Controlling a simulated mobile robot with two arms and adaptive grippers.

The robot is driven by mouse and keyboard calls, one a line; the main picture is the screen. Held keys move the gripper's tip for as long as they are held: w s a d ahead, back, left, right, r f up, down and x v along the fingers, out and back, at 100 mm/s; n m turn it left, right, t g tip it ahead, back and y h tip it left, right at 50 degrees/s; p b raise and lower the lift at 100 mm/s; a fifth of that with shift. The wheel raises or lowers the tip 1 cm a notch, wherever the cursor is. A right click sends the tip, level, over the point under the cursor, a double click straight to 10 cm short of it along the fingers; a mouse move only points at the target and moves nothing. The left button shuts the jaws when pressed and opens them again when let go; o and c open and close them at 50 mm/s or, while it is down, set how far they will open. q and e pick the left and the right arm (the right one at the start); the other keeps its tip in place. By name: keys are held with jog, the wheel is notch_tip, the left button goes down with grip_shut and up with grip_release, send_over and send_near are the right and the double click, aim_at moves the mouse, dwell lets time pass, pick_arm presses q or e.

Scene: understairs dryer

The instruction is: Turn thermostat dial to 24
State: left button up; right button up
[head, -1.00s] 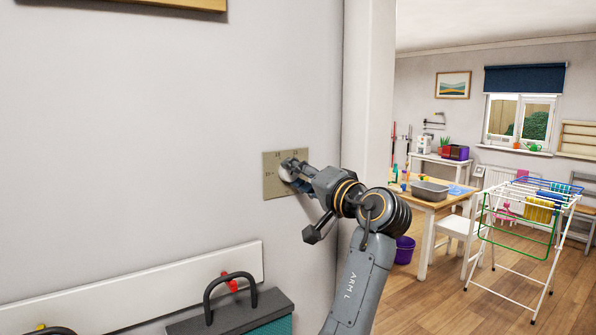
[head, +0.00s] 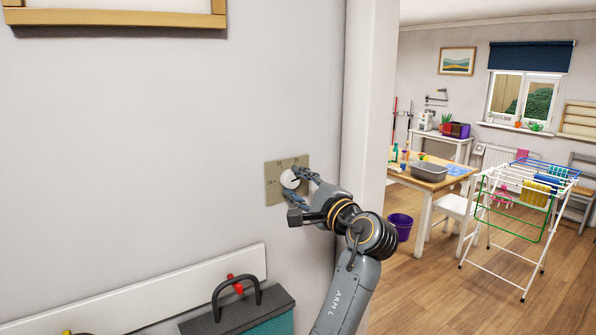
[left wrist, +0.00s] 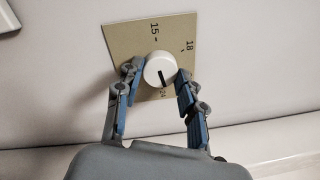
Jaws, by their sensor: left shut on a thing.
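The thermostat is a beige square plate (head: 273,193) on the wall with a round white dial (head: 289,180). The left wrist view shows the dial (left wrist: 158,67) close up, with numbers 15, 18 and a partly covered 24 around it on the plate (left wrist: 126,38). The dial's black mark points down in that view, close to the 24. My left gripper (head: 297,184) is shut on the dial; its blue-padded fingers sit on either side of it, seen in the left wrist view (left wrist: 159,72). My right gripper is not in view.
A board with a red hook (head: 237,285) and a dark-handled teal box (head: 240,312) are below the plate. A white wall edge (head: 368,110) stands right of my arm. Beyond it are a table (head: 428,184) and a drying rack (head: 519,228).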

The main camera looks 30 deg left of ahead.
pick_arm(q)
jog(key=shift+m+p, duration=1.1)
jog(key=shift+m, duration=0.1)
jog(key=o, duration=1.2)
jog(key=v, duration=0.7)
jog(key=shift+s+d, duration=0.15)
jog(key=shift+d, duration=0.05)
